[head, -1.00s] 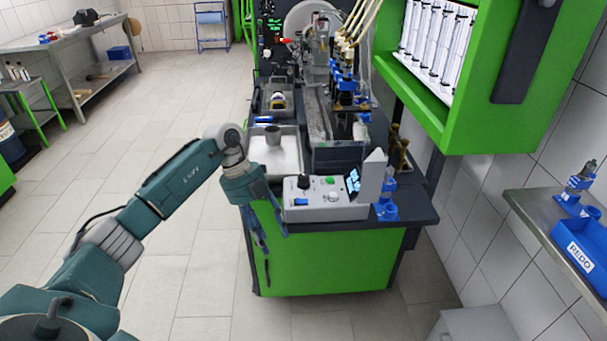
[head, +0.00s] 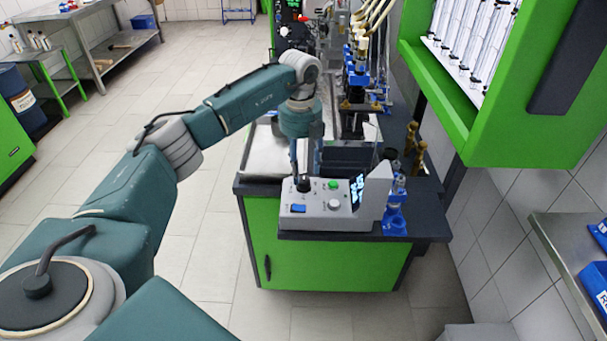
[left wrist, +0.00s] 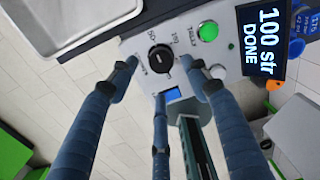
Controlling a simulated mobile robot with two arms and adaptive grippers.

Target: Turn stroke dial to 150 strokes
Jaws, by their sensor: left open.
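The stroke dial is a black round knob (left wrist: 160,59) on a light grey control box (head: 325,212); it also shows in the head view (head: 303,184). A pointer line is on the knob, and small labels ring it, too small to read surely. The box's display (left wrist: 262,42) reads "100 str DONE". My left gripper (left wrist: 159,72) is open, pointing down at the box, its fingertips spread to the left, right and near side of the dial. I cannot tell whether any finger touches it. My right gripper is in no view.
A green button (left wrist: 208,31) and a white knob (left wrist: 218,72) lie close by the right finger, and a blue switch (left wrist: 172,95) by the near one.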

